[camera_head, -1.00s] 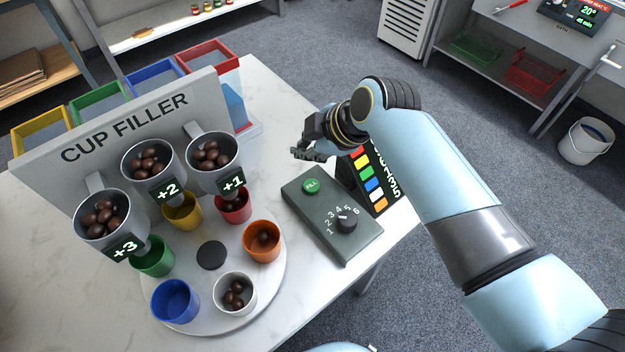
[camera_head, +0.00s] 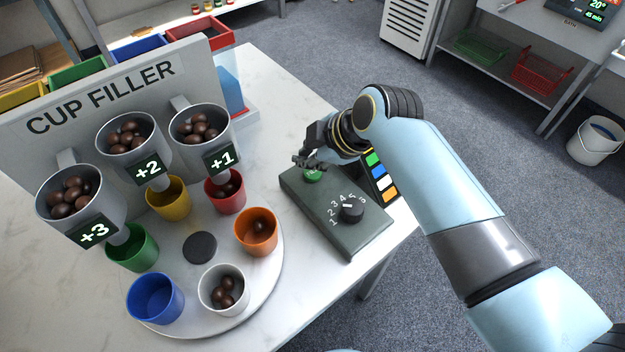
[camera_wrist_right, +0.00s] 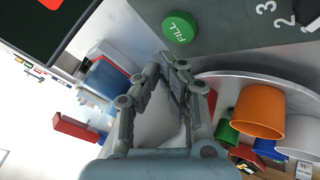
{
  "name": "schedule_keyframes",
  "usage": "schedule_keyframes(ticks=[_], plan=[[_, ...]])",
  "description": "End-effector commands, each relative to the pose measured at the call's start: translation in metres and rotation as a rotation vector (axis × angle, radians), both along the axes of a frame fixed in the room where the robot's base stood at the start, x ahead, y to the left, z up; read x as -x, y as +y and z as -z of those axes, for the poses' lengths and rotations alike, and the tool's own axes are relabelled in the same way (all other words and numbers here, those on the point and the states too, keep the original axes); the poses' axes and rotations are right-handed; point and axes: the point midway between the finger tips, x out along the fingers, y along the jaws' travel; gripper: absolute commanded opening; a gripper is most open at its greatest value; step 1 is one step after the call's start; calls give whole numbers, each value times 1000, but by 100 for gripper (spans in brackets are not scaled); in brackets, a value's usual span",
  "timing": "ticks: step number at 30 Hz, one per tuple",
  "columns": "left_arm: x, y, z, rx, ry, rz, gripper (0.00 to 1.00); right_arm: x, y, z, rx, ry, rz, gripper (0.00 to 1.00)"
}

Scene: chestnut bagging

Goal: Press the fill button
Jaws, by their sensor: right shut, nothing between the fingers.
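The green fill button (camera_head: 312,178) sits at the far end of the dark green control box (camera_head: 335,230). It also shows in the right wrist view, labelled FILL (camera_wrist_right: 180,27), with a gap in the picture between it and the fingertips. My right gripper (camera_head: 303,163) is shut and empty, with its fingertips just over and behind the button in the head view. Its closed fingers show in the wrist view (camera_wrist_right: 165,70). I cannot tell whether it touches the button. The black dial (camera_head: 352,211) with numbers is nearer on the box. My left gripper is not in view.
The cup filler panel (camera_head: 160,75) carries three chestnut hoppers above a round turntable (camera_head: 190,322) of coloured cups. The orange cup (camera_head: 257,232) and white cup (camera_head: 224,290) hold chestnuts. A panel with coloured squares (camera_head: 380,178) stands behind the box.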

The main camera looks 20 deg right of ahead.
Motion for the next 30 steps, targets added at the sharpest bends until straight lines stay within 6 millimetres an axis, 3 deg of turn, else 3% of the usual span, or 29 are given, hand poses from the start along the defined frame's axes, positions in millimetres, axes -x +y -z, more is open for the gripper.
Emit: schedule_keyframes(ticks=[6, 30], plan=[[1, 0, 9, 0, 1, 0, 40, -1, 0, 14, 0, -2, 0, 0], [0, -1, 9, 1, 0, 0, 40, -1, 0, 14, 0, -2, 0, 0]])
